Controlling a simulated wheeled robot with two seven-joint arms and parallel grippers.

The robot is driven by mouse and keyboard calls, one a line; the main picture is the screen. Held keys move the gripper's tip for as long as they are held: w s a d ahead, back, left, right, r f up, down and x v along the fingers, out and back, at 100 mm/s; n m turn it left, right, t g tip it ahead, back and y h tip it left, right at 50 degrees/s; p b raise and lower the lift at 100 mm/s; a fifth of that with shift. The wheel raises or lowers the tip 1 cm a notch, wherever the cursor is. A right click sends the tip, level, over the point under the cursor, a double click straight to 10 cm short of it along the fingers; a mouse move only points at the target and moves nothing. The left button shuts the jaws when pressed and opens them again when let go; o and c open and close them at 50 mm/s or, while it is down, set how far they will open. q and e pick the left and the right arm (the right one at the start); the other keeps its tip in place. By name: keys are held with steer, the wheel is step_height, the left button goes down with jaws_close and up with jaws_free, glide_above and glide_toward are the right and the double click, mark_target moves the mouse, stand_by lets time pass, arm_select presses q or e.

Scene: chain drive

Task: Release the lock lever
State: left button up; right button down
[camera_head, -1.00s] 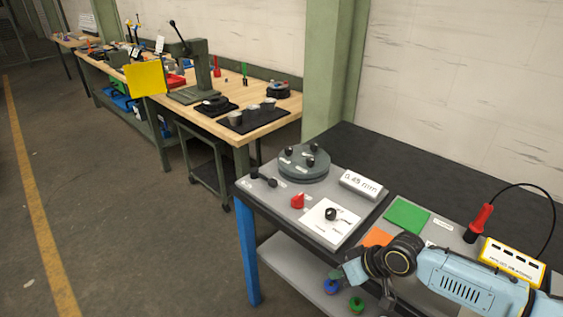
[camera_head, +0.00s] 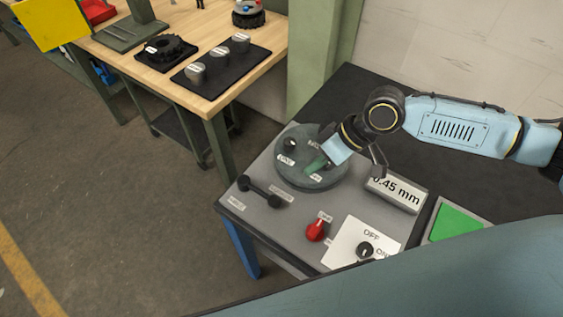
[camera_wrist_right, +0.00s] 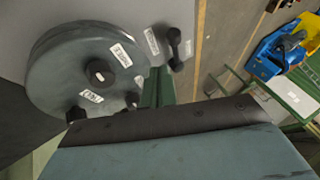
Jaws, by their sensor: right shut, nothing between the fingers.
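A grey panel (camera_head: 290,219) carries a round grey-green disc (camera_head: 311,179) with black knobs. A black lever with a ball at each end (camera_head: 260,192) lies on the panel left of the disc. It also shows in the right wrist view (camera_wrist_right: 175,48). A red pointer knob (camera_head: 316,230) sits in front of the disc. The label print is too small to tell which part is the lock lever. My right gripper (camera_head: 316,163) is over the disc, shut and empty, hiding part of it. Its green fingers show in the right wrist view (camera_wrist_right: 157,87), between disc and lever. My left gripper is not seen.
A white card (camera_head: 345,245) with a black knob (camera_head: 365,249) lies in front. A "0.45 mm" display (camera_head: 396,192) and a green pad (camera_head: 457,222) are to the right. A wooden bench (camera_head: 225,85) stands behind. My own blue-grey link covers the lower right.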

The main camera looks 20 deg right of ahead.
mark_target(259, 192)
steer(key=x, duration=0.4)
steer(key=shift+s, duration=0.4)
steer(key=x, duration=0.5)
steer(key=shift+w, duration=0.15)
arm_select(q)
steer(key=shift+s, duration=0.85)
arm_select(e)
steer(key=shift+a+f, duration=0.25)
steer(key=shift+f, duration=0.1)
steer(key=shift+a, duration=0.1)
